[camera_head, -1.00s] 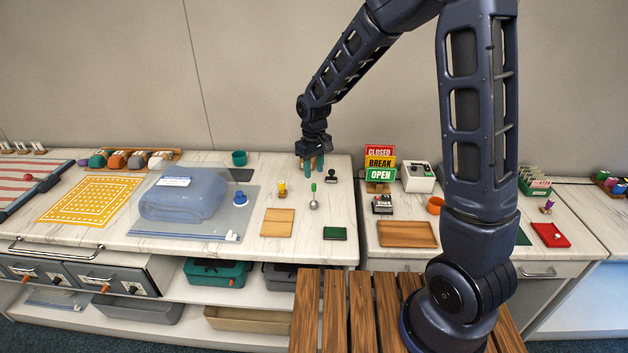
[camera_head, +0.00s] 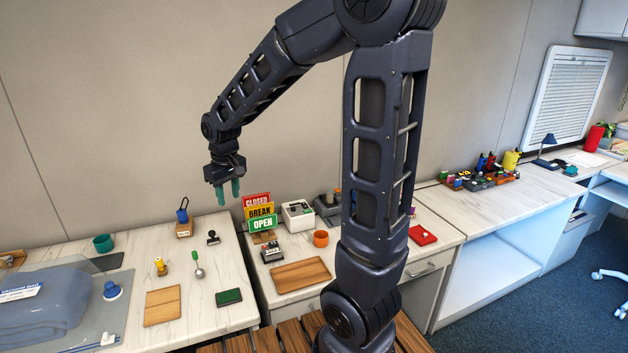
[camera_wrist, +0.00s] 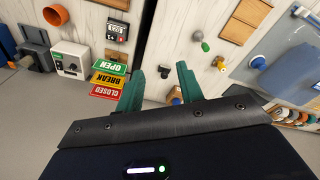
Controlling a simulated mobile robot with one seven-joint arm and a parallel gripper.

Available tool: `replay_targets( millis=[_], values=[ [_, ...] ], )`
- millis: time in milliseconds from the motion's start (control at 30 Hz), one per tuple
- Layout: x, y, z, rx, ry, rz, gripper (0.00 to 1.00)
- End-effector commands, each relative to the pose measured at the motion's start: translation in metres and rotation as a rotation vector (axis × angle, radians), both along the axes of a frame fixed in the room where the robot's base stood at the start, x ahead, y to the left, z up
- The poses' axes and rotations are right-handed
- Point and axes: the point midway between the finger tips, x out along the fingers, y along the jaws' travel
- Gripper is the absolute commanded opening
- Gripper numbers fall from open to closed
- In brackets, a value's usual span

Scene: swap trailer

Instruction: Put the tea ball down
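What looks like the tea ball, a small metal ball with a green-tipped handle (camera_head: 198,267), stands on the left white counter. In the wrist view its grey ball (camera_wrist: 198,36) shows above and right of my fingertips. My gripper (camera_head: 228,191) is raised above the back of the counter, left of the sign stack. Its two green fingers are apart in the wrist view (camera_wrist: 161,72), with nothing between them. It is clear of the tea ball.
Near the tea ball are a yellow-topped piece (camera_head: 161,267), a black stamp (camera_head: 213,238), a wooden board (camera_head: 162,306) and a green pad (camera_head: 229,297). A blue item (camera_head: 182,213) stands at the back. The CLOSED/BREAK/OPEN signs (camera_head: 260,212) stand right of my gripper.

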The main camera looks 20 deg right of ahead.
Motion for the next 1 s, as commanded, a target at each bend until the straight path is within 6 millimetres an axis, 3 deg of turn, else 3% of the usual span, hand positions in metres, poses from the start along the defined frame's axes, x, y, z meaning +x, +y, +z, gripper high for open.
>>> replay_targets(
  millis=[200, 500, 800, 1000],
  values=[
    [-0.028, -0.061, 0.038, 0.026, -0.062, -0.126, 0.37],
    [-0.080, -0.129, 0.070, 0.060, -0.143, -0.292, 0.37],
    [-0.139, -0.180, 0.086, 0.093, -0.223, -0.447, 0.37],
    [-0.165, -0.195, 0.086, 0.108, -0.254, -0.511, 0.37]
  ],
)
